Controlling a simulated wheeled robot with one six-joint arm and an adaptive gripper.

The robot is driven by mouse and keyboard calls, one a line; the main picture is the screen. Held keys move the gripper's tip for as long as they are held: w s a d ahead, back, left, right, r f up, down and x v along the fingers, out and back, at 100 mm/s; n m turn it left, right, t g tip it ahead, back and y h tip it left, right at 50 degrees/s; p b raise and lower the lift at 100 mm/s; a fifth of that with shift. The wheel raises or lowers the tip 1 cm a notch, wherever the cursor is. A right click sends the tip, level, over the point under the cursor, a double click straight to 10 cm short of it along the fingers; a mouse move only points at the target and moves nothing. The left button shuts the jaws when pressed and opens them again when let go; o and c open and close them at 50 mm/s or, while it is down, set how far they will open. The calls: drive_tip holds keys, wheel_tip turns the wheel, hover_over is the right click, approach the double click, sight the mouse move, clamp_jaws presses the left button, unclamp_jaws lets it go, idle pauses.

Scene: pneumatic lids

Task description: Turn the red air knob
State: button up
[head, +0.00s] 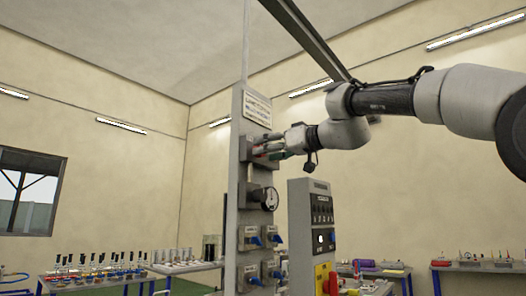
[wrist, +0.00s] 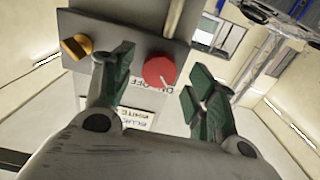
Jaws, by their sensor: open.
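The round red air knob (wrist: 158,71) is on a grey box (wrist: 120,28) in the wrist view, with a white pointer mark toward its lower right. Upside-down lettering with "OFF" runs along the box edge below it. My gripper (wrist: 159,73) is open, its two green-padded fingers on either side of the knob. A gap shows between the knob and each finger; how deep the fingertips reach is unclear. In the head view my gripper (head: 268,149) is at the upper part of a tall grey panel (head: 232,150) and largely covers the knob there.
An orange-yellow knob (wrist: 76,46) is left of the red one. Below my gripper, the panel carries a round gauge (head: 269,198) and several blue-handled valves (head: 254,240). A grey cabinet (head: 300,225) stands to its right. Tables with small items stand at both sides.

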drive_tip(key=shift+x, duration=1.05)
drive_tip(key=c, duration=1)
drive_tip(key=shift+m, duration=0.4)
drive_tip(key=m, duration=1.7)
